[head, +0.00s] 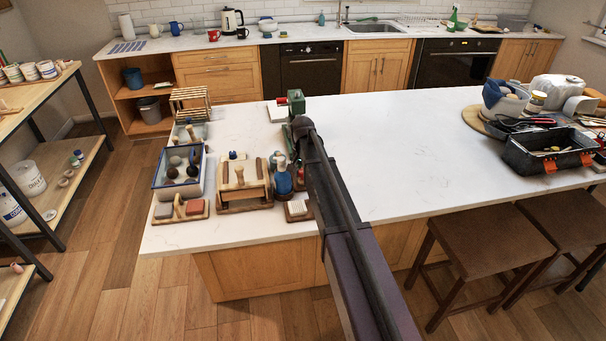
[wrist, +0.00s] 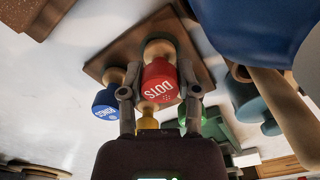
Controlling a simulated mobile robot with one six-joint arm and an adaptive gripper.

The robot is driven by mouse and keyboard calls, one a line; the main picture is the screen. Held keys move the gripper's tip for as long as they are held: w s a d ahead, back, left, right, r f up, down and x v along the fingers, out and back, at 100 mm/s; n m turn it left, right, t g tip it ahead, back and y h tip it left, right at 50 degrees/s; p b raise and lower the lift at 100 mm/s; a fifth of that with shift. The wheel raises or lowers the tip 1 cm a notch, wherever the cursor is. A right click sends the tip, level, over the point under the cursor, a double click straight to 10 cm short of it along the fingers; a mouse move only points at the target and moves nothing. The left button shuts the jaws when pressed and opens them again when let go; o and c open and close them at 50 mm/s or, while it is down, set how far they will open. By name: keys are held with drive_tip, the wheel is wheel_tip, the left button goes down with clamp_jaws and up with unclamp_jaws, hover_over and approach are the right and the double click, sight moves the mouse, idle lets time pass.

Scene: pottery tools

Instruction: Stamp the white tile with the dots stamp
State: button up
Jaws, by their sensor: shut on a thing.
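The dots stamp (wrist: 162,82), red with upside-down white "DOTS" lettering and a pale wooden end, is between the two fingers of my gripper (wrist: 160,95) in the wrist view. The fingers are shut on it. A brown wooden board (wrist: 112,62) shows behind it; I cannot tell whether the stamp touches the board. A blue stamp (wrist: 105,103) with white lettering is just left of the fingers. In the head view my arm hides most of the gripper and the stamp. A pale flat piece (head: 275,114) lies by the far-left counter edge; I cannot tell if it is the white tile.
A green object (head: 296,104) stands beside the pale piece. A blue-rimmed tray (head: 157,179), a wooden rack (head: 244,196) and a blue bottle (head: 283,180) crowd the counter's left end. The middle of the white counter (head: 400,150) is clear. A black toolbox (head: 540,155) is at right.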

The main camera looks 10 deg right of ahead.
drive_tip(key=shift+f, duration=0.15)
drive_tip(key=o, duration=1.1)
